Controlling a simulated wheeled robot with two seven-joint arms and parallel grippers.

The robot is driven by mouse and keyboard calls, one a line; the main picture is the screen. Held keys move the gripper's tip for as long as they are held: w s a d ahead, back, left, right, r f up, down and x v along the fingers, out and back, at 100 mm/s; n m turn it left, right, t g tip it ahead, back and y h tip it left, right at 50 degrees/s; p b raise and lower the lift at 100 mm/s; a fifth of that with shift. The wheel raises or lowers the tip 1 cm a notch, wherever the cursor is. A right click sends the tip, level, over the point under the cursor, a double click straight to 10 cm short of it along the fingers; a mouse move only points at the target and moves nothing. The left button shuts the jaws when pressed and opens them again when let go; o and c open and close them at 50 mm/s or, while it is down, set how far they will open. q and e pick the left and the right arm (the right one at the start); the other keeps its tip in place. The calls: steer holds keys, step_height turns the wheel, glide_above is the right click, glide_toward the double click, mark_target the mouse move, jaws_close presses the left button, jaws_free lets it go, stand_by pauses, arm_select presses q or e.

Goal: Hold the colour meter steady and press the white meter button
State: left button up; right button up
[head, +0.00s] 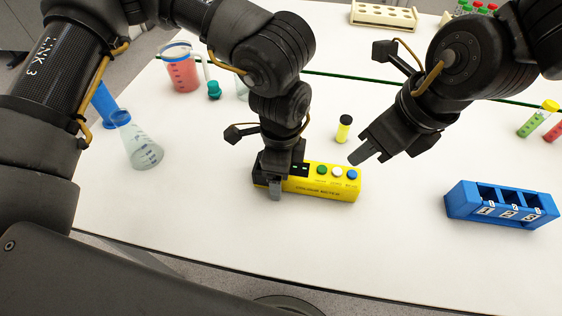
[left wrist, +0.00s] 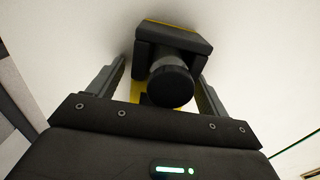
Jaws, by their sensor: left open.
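The yellow colour meter (head: 326,189) lies on the white table. Its top has a green, a white (head: 337,172) and a blue button; the white meter button is in the middle. My left gripper (head: 274,188) is over the meter's dark left end. In the left wrist view its open fingers (left wrist: 155,90) stand either side of the meter's dark end (left wrist: 172,38), with a round black cap (left wrist: 170,87) between them. I cannot tell whether they touch the meter. My right gripper (head: 359,156) looks shut and empty, above and just right of the buttons, apart from them.
A small yellow vial with a black cap (head: 344,128) stands behind the meter. A blue numbered rack (head: 500,211) is at the right. A flask (head: 139,143) and a beaker of red liquid (head: 181,71) stand at the left. The table in front of the meter is clear.

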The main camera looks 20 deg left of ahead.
arm_select(q)
steer(key=shift+c, duration=0.5)
steer(key=c, duration=1.2)
arm_select(e)
jaws_close()
stand_by(0.6)
